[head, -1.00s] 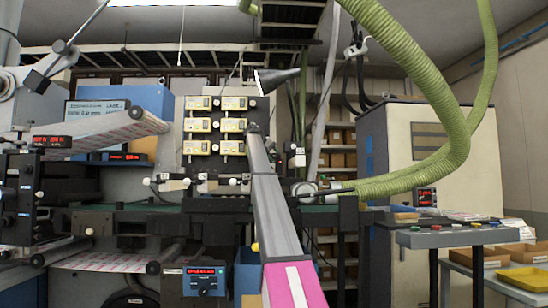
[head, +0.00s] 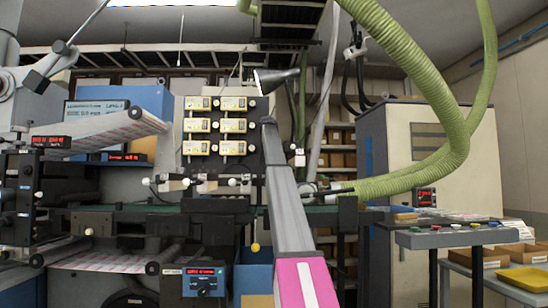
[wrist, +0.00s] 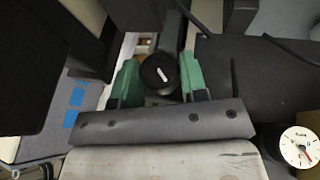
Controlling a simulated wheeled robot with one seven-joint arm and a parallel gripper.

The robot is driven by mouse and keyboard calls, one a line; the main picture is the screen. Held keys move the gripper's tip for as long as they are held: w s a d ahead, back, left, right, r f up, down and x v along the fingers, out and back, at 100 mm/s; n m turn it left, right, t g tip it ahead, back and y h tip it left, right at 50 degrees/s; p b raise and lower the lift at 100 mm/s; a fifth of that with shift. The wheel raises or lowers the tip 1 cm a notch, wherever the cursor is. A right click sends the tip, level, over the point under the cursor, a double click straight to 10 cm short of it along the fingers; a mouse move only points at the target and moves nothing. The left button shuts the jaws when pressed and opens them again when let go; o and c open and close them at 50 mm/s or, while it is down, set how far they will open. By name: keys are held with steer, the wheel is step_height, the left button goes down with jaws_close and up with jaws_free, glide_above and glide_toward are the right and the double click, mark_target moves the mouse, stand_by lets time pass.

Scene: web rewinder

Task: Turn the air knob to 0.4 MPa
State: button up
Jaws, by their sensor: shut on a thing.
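In the wrist view, the round black air knob (wrist: 155,82) has a white pointer line on its face, tilted slightly. It sits between the green-tipped fingers of my gripper (wrist: 160,76), which is shut on it from left and right. A round white gauge (wrist: 299,149) with a red needle shows at the lower right. Its numbers are too small to read. In the head view, my arm reaches up and away to the machine's panel, and the gripper and knob cannot be made out there.
Yellow modules (head: 234,126) sit in rows on the panel left of my arm. A green hose (head: 430,170) curves down on the right. A button console (head: 455,238) stands at the lower right. Dark machine parts (wrist: 262,75) lie close to the gripper's right.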

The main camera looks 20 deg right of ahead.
steer(key=shift+d+t+y, duration=0.15)
steer(key=shift+t+y, duration=0.15)
steer(key=shift+y, duration=0.8)
steer(key=o, duration=0.9)
steer(key=shift+r, duration=0.1)
steer(key=v, duration=1)
steer(key=shift+s+r, duration=0.3)
